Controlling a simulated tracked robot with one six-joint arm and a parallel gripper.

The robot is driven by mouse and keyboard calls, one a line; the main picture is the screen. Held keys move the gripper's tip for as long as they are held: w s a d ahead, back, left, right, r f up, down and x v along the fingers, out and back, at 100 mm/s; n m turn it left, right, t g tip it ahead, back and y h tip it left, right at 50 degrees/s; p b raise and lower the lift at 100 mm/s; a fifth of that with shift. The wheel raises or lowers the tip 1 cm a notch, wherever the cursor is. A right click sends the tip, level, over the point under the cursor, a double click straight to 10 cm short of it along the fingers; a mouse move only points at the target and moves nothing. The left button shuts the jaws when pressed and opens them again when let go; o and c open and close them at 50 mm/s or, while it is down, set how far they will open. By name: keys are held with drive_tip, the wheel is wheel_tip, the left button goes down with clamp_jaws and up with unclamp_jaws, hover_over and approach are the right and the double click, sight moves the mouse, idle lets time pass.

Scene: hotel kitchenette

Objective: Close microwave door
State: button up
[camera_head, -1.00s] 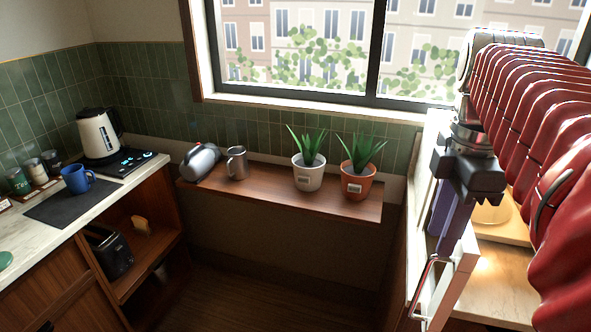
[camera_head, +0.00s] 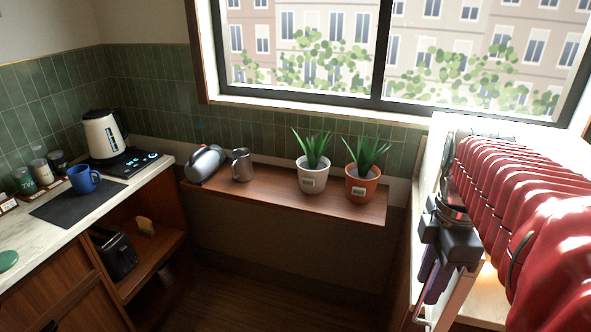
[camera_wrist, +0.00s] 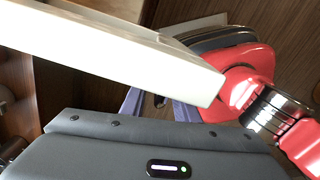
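The microwave stands at the right edge of the head view, mostly behind my red arm; a patch of its warm-lit inside (camera_head: 486,288) shows. Its pale door (camera_head: 457,300) stands open, with a metal handle (camera_head: 421,319) on its outer side near the bottom of the picture. My gripper (camera_head: 431,282) points down beside the door, its purple fingers close to the door's outer face. In the wrist view a white slab, apparently the door (camera_wrist: 115,45), crosses in front of the purple fingers (camera_wrist: 158,105). The fingers are apart with nothing visible between them; their tips are hidden, and contact cannot be told.
A wooden shelf (camera_head: 285,200) under the window holds a metal kettle-like vessel (camera_head: 205,163), a steel mug (camera_head: 242,164) and two potted plants (camera_head: 313,172). A counter (camera_head: 140,180) with a kettle (camera_head: 102,135) and blue mug (camera_head: 82,179) is at left. The floor between is clear.

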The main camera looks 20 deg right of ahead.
drive_tip(key=shift+f, duration=1.3)
drive_tip(key=shift+c, duration=0.3)
clamp_jaws()
